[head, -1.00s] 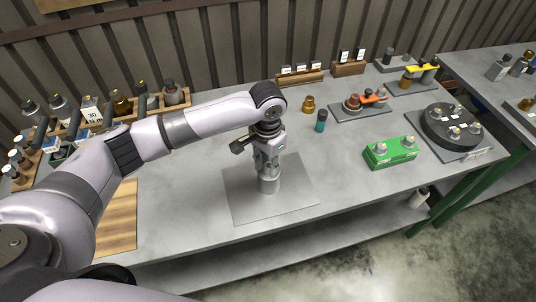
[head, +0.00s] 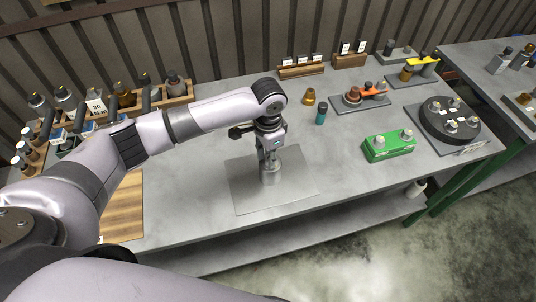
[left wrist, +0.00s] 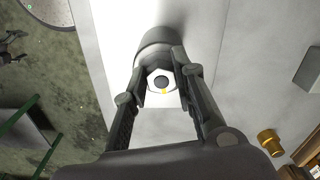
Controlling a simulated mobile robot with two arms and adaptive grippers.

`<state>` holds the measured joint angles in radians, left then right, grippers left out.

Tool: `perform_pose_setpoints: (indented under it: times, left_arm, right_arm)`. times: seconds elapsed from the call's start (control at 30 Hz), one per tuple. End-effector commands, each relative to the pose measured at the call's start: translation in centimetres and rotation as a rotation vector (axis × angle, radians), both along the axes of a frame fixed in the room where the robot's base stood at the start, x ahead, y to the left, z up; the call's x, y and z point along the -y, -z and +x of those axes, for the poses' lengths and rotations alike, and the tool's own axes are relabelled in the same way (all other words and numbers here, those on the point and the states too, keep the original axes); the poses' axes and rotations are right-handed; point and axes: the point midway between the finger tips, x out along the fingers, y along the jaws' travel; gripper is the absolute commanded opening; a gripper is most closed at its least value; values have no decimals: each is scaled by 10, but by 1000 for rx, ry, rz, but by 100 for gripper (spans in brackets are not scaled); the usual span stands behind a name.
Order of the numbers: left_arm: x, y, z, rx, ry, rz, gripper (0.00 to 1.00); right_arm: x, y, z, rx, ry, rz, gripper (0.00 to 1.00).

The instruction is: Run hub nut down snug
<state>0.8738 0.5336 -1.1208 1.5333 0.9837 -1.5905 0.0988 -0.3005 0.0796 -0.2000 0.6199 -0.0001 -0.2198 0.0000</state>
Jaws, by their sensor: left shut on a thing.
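The hub is a grey upright cylinder (head: 271,177) on a flat grey plate (head: 243,191) in the middle of the bench. In the left wrist view, the pale hub nut (left wrist: 153,85) sits on top of the grey hub (left wrist: 156,43), around a dark centre, with a small yellow mark on its edge. My left gripper (head: 267,165) points straight down over the hub. In the left wrist view, its fingers (left wrist: 163,84) are shut on the nut from both sides. In the head view the nut is hard to make out between the fingers. My right gripper is not in view.
A brass fitting (head: 309,97) and a teal cylinder (head: 321,114) stand right of my arm. A green block (head: 389,149) and a round black fixture (head: 434,123) are farther right. A wooden rack (head: 186,94) is at the back left. The bench front is clear.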

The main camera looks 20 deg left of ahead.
Motion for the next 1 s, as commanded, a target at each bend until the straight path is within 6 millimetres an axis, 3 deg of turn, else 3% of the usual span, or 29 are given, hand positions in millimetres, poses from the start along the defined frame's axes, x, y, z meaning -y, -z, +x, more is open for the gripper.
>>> perform_pose_setpoints:
  times: [0.07,0.1,0.37,0.77,1.0]
  left_arm:
    - [1,-1,1,1,1,-3,0]
    - [1,-1,1,1,1,-3,27]
    - [1,0,0,1,0,-1,44]
    - [0,-7,1,1,-1,-1,45]
    - [1,-50,2,5,0,-3,45]
  right_arm:
    - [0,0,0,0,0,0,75]
    - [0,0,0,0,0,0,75]
    - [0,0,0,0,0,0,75]
    - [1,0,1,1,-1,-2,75]
    - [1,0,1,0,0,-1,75]
